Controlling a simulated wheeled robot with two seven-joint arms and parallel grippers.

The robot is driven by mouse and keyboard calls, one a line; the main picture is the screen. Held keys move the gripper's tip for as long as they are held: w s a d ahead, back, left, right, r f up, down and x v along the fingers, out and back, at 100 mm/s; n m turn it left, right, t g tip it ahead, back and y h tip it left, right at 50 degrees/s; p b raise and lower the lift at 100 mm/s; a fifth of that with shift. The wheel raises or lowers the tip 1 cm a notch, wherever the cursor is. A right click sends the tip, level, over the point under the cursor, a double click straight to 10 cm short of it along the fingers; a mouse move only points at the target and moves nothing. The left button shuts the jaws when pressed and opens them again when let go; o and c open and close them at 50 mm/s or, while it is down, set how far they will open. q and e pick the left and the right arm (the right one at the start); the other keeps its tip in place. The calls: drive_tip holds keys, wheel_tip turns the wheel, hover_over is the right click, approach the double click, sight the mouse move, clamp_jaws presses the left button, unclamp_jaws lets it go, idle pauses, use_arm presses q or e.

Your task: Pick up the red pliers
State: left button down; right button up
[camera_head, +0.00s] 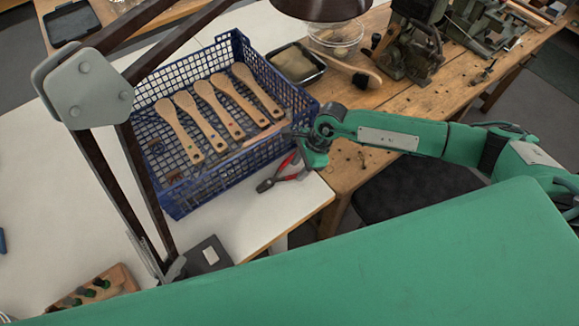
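The red pliers (284,173) lie on the white table top close to its right corner, just outside the blue crate. Their dark jaws point to the lower left, and the red handles spread to the right. My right gripper (290,131) comes in from the right at the crate's right side, above and beyond the pliers in the picture. Its fingers are small and dark against the crate, so I cannot tell whether they are open or shut. The pliers do not appear to be held. My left gripper is not in view.
A dark lamp arm (148,195) stands in front at the left. A wooden workbench (400,105) with a vise (412,42) adjoins on the right.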

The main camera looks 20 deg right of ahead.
drive_tip(key=shift+p+x, duration=0.3)
drive_tip(key=shift+x, duration=1.2)
drive_tip(key=shift+c, duration=0.5)
drive_tip(key=shift+r, duration=0.1)
clamp_jaws()
drive_tip(key=shift+r, duration=0.1)
